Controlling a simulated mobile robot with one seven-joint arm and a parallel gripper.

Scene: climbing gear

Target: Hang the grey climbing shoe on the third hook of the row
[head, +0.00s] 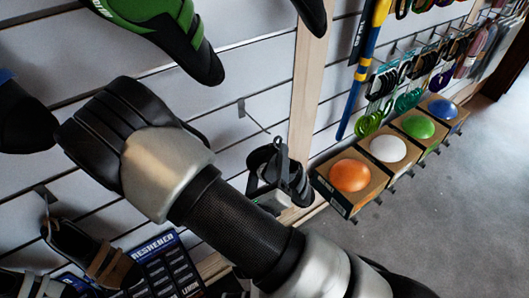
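My arm (239,214) crosses the view from the lower right to a ribbed black joint at the left. Just beyond it, against the wall, is a dark grey and black cluster (297,181) with a loop-like opening and an upright grey piece. It looks like a shoe with what may be part of my gripper (283,155) at it. My arm hides its lower left part, so I cannot tell whether the fingers are closed on it. A bare metal hook (243,108) sticks out of the slatted wall, up and left of the cluster. Other hooks are mostly hidden.
A green and black shoe (160,28) hangs at the top. A brown and black shoe (88,252) hangs at the lower left. Boxes with coloured domes, orange (350,175) nearest, stand at the right. A wooden post (305,95) divides the wall. Grey floor (430,220) is clear.

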